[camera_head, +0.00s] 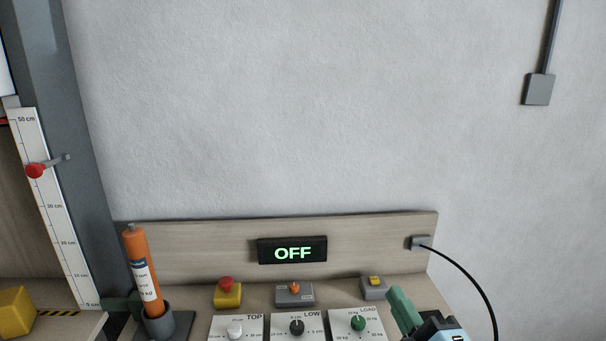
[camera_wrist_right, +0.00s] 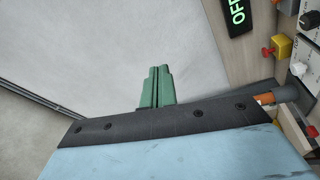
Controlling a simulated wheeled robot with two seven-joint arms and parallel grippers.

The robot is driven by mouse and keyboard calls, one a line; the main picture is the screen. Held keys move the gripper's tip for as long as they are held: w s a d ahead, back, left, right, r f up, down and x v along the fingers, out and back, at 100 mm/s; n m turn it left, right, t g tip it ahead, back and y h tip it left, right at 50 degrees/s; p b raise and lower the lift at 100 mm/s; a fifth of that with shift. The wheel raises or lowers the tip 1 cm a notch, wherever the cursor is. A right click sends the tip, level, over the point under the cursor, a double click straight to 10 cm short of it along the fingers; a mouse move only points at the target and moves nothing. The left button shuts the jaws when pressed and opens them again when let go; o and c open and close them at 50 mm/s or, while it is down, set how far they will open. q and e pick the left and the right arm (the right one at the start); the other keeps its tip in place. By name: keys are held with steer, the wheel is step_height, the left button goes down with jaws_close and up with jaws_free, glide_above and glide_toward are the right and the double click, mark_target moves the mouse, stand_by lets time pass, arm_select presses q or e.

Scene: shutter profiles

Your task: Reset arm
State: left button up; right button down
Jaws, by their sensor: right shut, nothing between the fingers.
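My right gripper (camera_head: 402,309) shows at the bottom right in the head view, its green fingers pointing up and left beside the LOAD panel. In the right wrist view its two green fingers (camera_wrist_right: 157,87) lie together, shut, with nothing between them. The gripper appears apart from the nearby box with a yellow switch (camera_head: 374,288). My left gripper is in neither view.
An orange cylinder (camera_head: 143,268) stands left. A black cable (camera_head: 480,285) hangs right.

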steer(key=s+d+f+m+g+h, duration=0.3)
steer(key=d+f+m+g+h, duration=0.15)
steer(key=d+f+m, duration=0.35)
steer(key=s+a+f+m+g, duration=0.1)
steer(key=s+f+m+g, duration=0.6)
steer(key=s+f+g, duration=0.8)
steer(key=s+f+t+b, duration=0.1)
steer(key=s+f, duration=0.2)
steer(key=f, duration=1)
steer(key=s+f+t+b, duration=0.1)
steer(key=s+f+b, duration=0.15)
steer(key=f, duration=1.05)
steer(key=s+d+f+g+b, duration=0.1)
steer(key=s+d+f, duration=0.2)
steer(key=s+f, duration=1.3)
step_height(320, 180, down, 2)
steer(key=shift+s+f+n, duration=0.15)
steer(key=shift+s+n, duration=0.15)
steer(key=shift+n, duration=0.1)
